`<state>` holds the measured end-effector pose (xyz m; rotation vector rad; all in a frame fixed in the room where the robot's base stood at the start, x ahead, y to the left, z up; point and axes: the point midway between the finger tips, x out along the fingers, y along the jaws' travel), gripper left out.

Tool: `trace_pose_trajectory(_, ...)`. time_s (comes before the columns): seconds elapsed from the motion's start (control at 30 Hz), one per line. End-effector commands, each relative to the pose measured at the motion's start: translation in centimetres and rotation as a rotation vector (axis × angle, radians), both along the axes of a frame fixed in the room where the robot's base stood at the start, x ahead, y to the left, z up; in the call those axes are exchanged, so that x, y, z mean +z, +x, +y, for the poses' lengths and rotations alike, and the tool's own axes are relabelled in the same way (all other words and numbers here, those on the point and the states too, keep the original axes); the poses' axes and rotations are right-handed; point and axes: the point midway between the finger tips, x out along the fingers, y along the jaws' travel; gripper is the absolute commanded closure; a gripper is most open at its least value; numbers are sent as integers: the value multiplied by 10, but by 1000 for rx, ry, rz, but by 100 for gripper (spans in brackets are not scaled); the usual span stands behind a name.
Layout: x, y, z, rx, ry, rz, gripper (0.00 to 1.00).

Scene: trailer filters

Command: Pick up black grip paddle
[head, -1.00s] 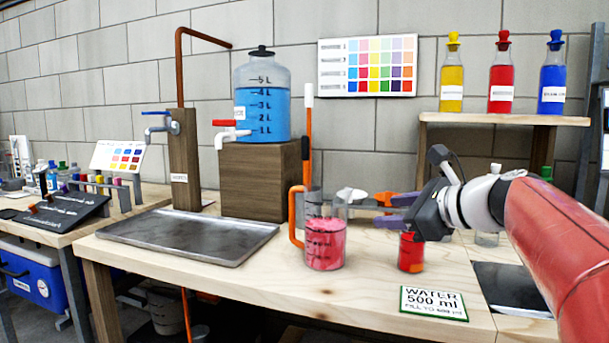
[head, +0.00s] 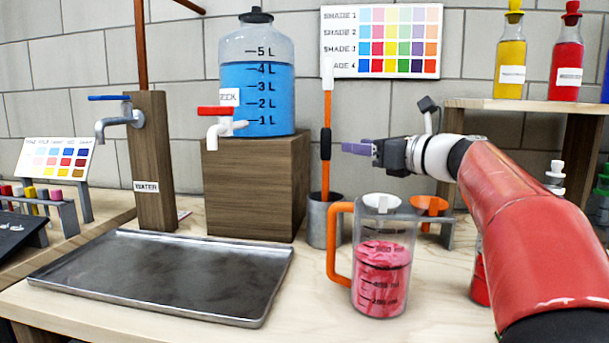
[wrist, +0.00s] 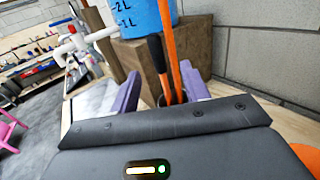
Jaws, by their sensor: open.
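The black grip paddle (head: 325,145) stands upright in a metal cup (head: 322,222), with its black handle on top and an orange shaft below. A taller orange rod with a white end (head: 327,75) stands in line with it. In the wrist view the black handle (wrist: 156,58) is seen apart from the orange rod (wrist: 170,45). My gripper (head: 358,148) is open and empty, level with the black handle and just right of it. In the wrist view the purple fingers of my gripper (wrist: 160,88) lie either side of the two shafts, which appear farther ahead.
A pink-filled beaker (head: 383,275) with an orange handle stands in front of the cup. A wooden block (head: 254,185) with a blue tank (head: 257,95) is left of it. A metal tray (head: 165,275) lies at left. The wall is close behind.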

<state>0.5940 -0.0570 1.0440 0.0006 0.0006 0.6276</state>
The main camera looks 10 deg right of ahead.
Motion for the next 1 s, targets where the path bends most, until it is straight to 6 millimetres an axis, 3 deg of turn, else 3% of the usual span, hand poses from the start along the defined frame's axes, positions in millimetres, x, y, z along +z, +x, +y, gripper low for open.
trace_pose_trajectory(0.6,6,56,48,1,-1,1,54)
trace_pose_trajectory(0.87,5,59,50,-1,-1,0,54)
trace_pose_trajectory(1.0,5,59,50,-1,-1,0,68)
